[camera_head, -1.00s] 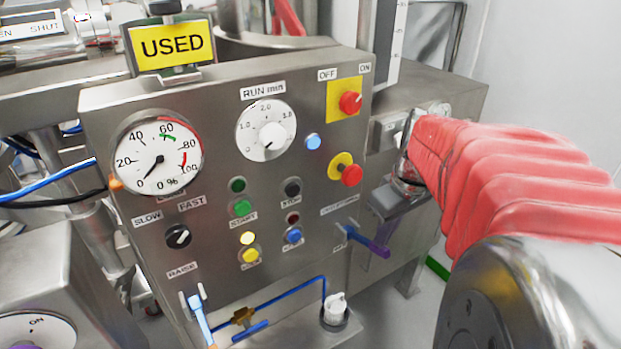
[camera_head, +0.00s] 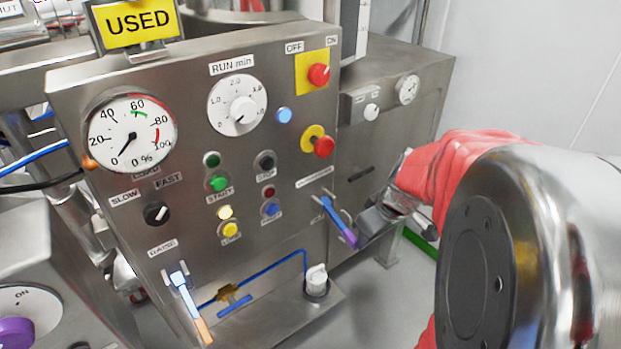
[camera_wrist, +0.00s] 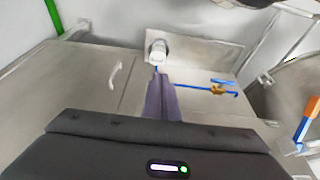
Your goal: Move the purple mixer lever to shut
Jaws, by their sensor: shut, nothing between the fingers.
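The mixer lever (camera_head: 338,220) is on the lower right of the steel control panel (camera_head: 290,240). It has a blue shaft and a purple end, and it slants down to the right in the head view. My gripper (camera_head: 364,236) is shut and empty, with its tips right beside the purple end; whether they touch it is hard to tell. In the wrist view the shut fingers (camera_wrist: 160,80) point towards the panel, and the lever is mostly hidden behind them. The small label by the lever is unreadable.
An orange-tipped lever (camera_head: 190,305) is at the panel's lower left. Red stop buttons (camera_head: 323,146) sit above the mixer lever. A white-capped fitting (camera_head: 316,280) and blue pipe are below it. A purple knob (camera_head: 12,332) is at far left. Floor to the right is open.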

